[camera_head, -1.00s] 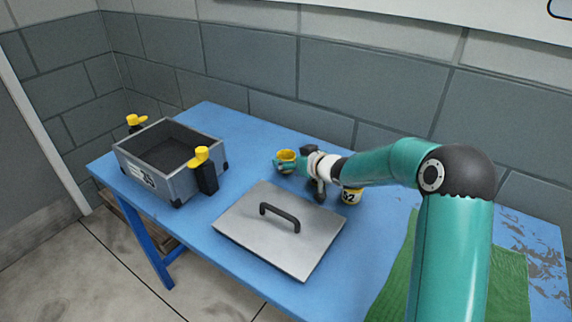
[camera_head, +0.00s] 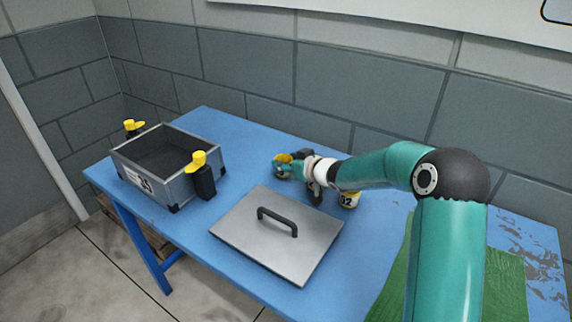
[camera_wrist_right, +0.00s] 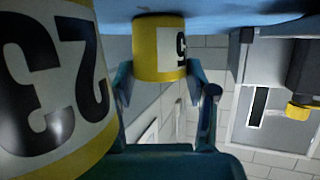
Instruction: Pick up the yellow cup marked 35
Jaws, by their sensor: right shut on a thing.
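A yellow cup (camera_head: 283,158) stands near the back middle of the blue table, with the fingers of my right gripper (camera_head: 284,167) around it. In the right wrist view the yellow cup (camera_wrist_right: 158,48) sits between the two teal fingertips (camera_wrist_right: 165,88). Its white label shows one digit that looks like a 5; the rest of the marking is turned out of sight. My right gripper is shut on this cup, which is at or very close to the table surface. My left gripper is in neither view.
A grey box (camera_head: 187,188) with yellow-topped clamps stands left. A flat lid (camera_head: 250,238) with a black handle lies in front. A green mat (camera_head: 505,285) lies right.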

